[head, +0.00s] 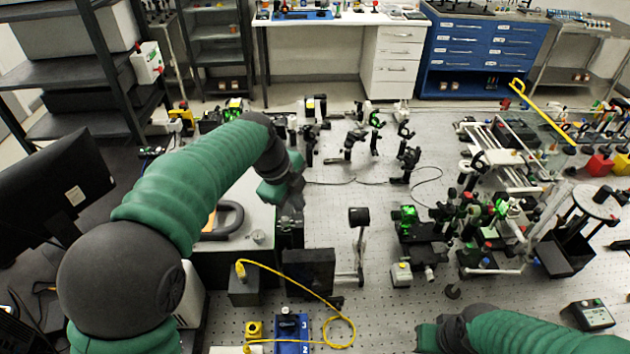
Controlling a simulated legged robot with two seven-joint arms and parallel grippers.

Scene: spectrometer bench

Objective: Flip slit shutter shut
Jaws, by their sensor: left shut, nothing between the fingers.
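My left gripper (290,212) points down at the right end of a pale-topped instrument (262,222), next to a dark block (291,238). Its fingers are shut with nothing seen between them. I cannot make out the slit shutter; the gripper may hide it, and I cannot tell whether the fingers touch the instrument. My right gripper (428,337) is low in the view, right of centre, over the perforated bench and apart from the instrument. Its fingers are too unclear to read.
A yellow cable (300,273) loops in front. Optical mounts with green parts (408,216) stand further right. Bare perforated bench (335,200) lies between.

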